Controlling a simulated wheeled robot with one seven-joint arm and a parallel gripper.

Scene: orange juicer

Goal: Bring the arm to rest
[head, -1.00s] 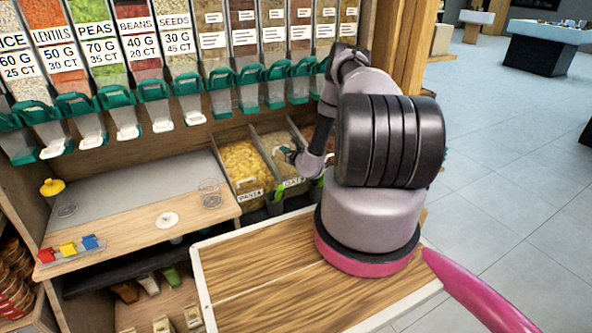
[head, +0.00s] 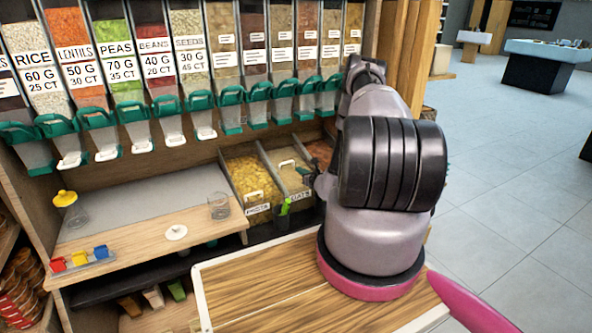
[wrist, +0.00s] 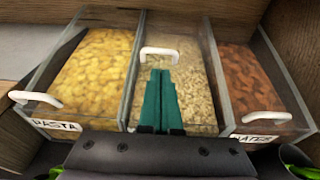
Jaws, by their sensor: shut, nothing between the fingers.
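My arm shows at the right of the head view, and its upper part covers most of my gripper (head: 306,172), which is over the bins at the lower shelf. In the wrist view, my gripper's teal fingers (wrist: 161,98) are together and empty. They point over the middle bin of pale oats (wrist: 190,85), close in front of a white handle (wrist: 159,54). I cannot tell from these views how high the fingers are above the oats.
The pasta bin (wrist: 90,70) is on the left and a bin of reddish-brown food (wrist: 252,80) on the right. Dispensers with teal levers (head: 173,105) hang above. A glass (head: 218,205), a white disc (head: 176,232) and a yellow-lidded jar (head: 70,208) stand on the counter. Open floor lies right.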

